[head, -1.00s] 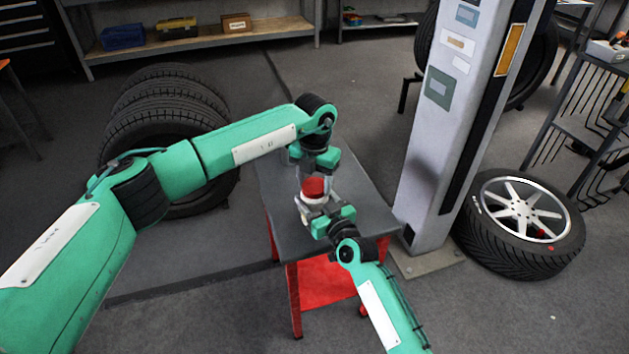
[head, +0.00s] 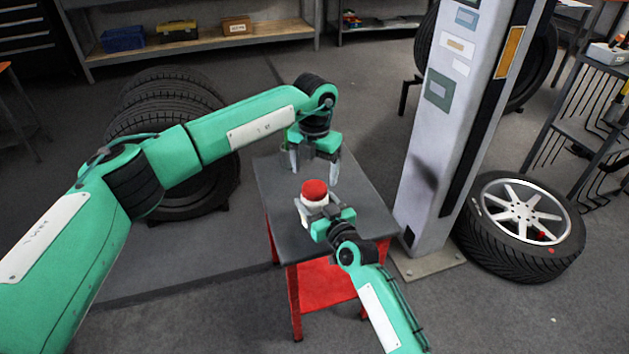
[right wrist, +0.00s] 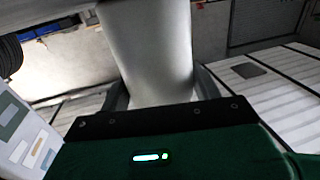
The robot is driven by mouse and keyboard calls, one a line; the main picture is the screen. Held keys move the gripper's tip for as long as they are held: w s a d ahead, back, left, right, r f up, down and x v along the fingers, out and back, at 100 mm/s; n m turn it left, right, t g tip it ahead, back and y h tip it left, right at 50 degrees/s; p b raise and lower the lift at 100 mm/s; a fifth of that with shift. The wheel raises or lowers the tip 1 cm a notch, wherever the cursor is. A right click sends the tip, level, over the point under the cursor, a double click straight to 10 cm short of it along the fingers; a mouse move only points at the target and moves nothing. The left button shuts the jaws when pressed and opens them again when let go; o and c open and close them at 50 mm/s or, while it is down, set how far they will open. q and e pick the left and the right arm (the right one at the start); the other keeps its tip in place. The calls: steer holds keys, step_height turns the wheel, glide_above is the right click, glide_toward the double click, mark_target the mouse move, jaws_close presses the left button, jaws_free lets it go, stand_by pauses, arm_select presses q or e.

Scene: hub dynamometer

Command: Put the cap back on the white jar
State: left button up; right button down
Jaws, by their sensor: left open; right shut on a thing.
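The white jar (head: 313,210) stands above the grey top of a small red-framed cart, with the red cap (head: 314,189) sitting on its top. How tightly the cap is seated cannot be told. My right gripper (head: 318,213) is shut on the jar from the near side. In the right wrist view the jar (right wrist: 155,55) is a pale cylinder between my fingers; its cap is out of that view. My left gripper (head: 315,166) is open and empty, behind and above the cap, apart from it, fingers pointing down.
The cart's grey top (head: 364,211) is otherwise largely clear. A grey column (head: 440,150) stands close to its right. A tire with a silver wheel (head: 520,225) lies on the floor at right; stacked tires (head: 165,105) stand behind my left arm.

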arm_select(q)
step_height(320, 180, up, 7)
stand_by(0.3)
steer(key=shift+r, duration=0.1)
arm_select(e)
steer(key=shift+c, duration=1.2)
jaws_free()
arm_select(q)
steer(key=shift+r+p, duration=0.85)
steer(key=shift+p, duration=0.05)
arm_select(e)
steer(key=v, duration=1.4)
